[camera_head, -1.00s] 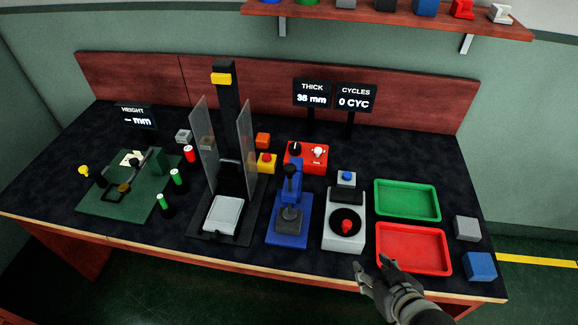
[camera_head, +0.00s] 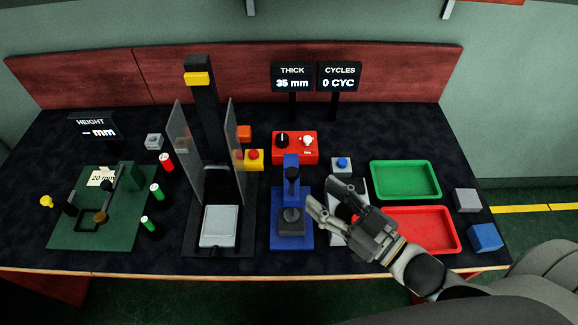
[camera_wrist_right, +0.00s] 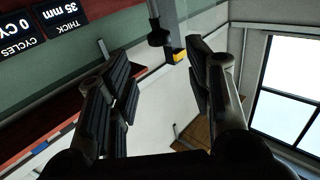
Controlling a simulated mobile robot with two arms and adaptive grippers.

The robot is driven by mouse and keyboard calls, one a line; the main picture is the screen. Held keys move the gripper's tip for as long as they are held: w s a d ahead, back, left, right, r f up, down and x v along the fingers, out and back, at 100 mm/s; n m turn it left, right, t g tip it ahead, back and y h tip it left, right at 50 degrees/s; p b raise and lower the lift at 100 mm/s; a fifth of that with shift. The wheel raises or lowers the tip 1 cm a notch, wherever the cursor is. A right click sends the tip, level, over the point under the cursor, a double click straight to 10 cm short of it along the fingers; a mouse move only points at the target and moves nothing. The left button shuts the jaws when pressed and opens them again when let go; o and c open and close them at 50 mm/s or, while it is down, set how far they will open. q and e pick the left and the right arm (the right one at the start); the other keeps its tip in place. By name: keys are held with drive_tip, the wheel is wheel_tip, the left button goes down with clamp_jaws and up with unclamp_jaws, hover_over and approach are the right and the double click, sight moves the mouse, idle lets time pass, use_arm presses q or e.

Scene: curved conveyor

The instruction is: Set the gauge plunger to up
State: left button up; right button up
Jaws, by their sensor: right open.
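The THICK display (camera_head: 292,77) reads 35 mm. My right gripper (camera_head: 321,193) is open and empty, just right of the gauge, its fingers pointing left toward it. My left gripper is not in view.
A grey-white unit (camera_head: 342,162) with a blue button lies partly behind my right gripper. A red box (camera_head: 310,160) with knobs stands behind the gauge. A press with clear side guards (camera_head: 181,140) stands left. Green (camera_head: 405,165) and red (camera_head: 450,225) trays lie right.

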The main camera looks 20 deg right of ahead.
sight(297, 176)
drive_tip(key=p+x, duration=0.2)
drive_tip(key=x, duration=0.6)
drive_tip(key=shift+w+a, duration=0.1)
drive_tip(key=shift+w, duration=0.15)
drive_tip(key=shift+w+a, duration=0.2)
drive_tip(key=shift+w, duration=0.1)
drive_tip(key=shift+w+a, duration=0.1)
drive_tip(key=shift+w, duration=0.1)
drive_tip(key=shift+f, duration=0.1)
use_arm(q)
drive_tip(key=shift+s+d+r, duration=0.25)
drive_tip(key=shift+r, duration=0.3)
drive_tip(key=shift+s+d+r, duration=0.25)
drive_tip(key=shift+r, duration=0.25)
use_arm(e)
clamp_jaws()
